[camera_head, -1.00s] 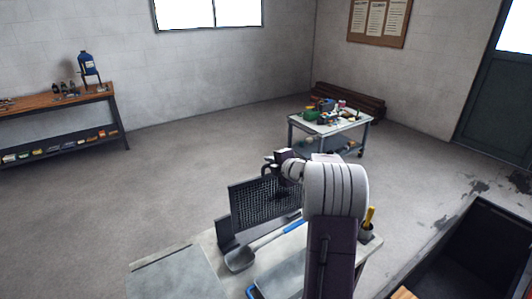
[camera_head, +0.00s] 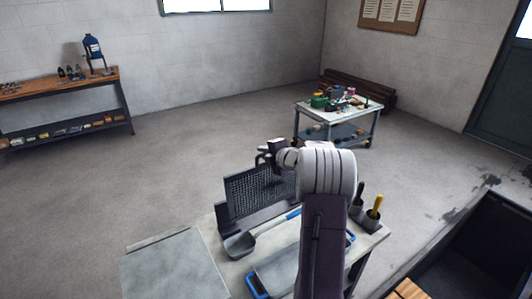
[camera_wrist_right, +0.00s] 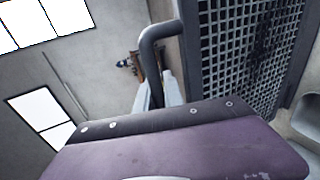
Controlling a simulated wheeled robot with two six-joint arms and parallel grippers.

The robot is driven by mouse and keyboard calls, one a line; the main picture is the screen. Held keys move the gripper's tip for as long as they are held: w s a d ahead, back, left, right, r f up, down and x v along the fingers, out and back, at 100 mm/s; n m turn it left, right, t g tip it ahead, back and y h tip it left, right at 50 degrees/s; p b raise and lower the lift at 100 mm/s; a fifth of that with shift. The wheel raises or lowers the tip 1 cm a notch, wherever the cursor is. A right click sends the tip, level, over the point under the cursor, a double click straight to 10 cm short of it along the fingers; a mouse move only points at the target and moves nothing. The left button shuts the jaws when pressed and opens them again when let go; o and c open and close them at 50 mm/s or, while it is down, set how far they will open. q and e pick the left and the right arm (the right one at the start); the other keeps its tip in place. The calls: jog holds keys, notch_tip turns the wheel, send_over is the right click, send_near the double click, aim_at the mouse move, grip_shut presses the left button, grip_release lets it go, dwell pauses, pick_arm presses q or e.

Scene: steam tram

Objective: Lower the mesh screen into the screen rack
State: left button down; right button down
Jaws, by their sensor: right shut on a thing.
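The mesh screen (camera_head: 252,190) is a dark, upright perforated panel above the back of the near table. It also shows in the wrist view (camera_wrist_right: 245,60), large at the right. My right gripper (camera_head: 268,157) is shut on the bent handle at the screen's top; the handle bar (camera_wrist_right: 158,45) rises beyond the gripper in the wrist view. The screen rack (camera_head: 228,226) appears as a dark base below the screen, largely covered by it. I cannot tell whether the screen's lower edge is inside the rack or just above. My left gripper is not in view.
A scoop (camera_head: 240,245) lies in front of the rack, beside a blue-handled tray (camera_head: 275,272). Cups with tool handles (camera_head: 368,212) stand at the table's right. A dark pit (camera_head: 475,250) lies right of the table. A cluttered cart (camera_head: 345,105) stands farther back.

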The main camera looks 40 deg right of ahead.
jog(key=w+f+b, duration=0.4)
jog(key=f, duration=0.2)
jog(key=shift+w+d+f, duration=0.2)
jog(key=shift+f, duration=0.1)
jog(key=shift+w, duration=0.1)
dwell(0.9)
jog(key=shift+a+f+b, duration=0.1)
jog(key=shift+f+b, duration=1.1)
jog(key=shift+f, duration=0.2)
dwell(0.4)
jog(key=c, duration=1.4)
grip_release()
jog(key=shift+o, duration=0.2)
